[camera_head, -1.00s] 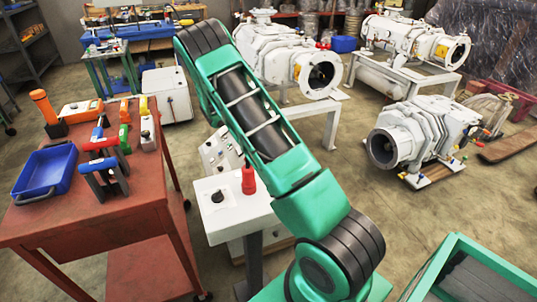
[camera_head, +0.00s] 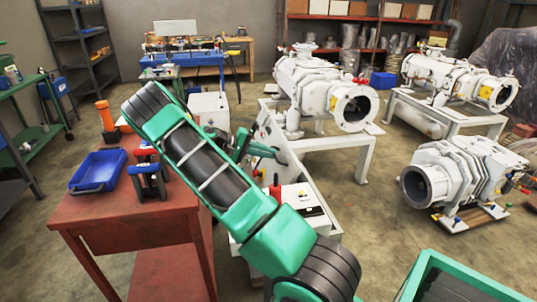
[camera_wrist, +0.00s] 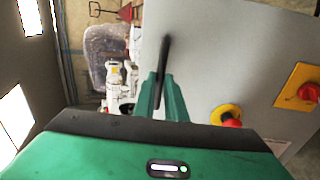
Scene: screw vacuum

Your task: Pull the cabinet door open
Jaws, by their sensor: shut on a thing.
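The cabinet door (camera_wrist: 222,50) is a flat light-grey panel in the wrist view. It carries a red knob on a round yellow base (camera_wrist: 229,116) and a red button on a yellow plate (camera_wrist: 300,86). A slim black handle (camera_wrist: 164,55) stands near its left edge. My gripper (camera_wrist: 163,90) has its green fingers closed on this handle. In the head view, my arm partly hides the pale cabinet panel (camera_head: 291,163), and the end of my arm meets it. How far the door stands open I cannot tell.
A red table (camera_head: 120,221) with a blue tray (camera_head: 97,170) and tools stands at left. White pumps on frames (camera_head: 352,108) stand behind and to the right. A white control box with a red knob (camera_head: 300,199) is close to my arm.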

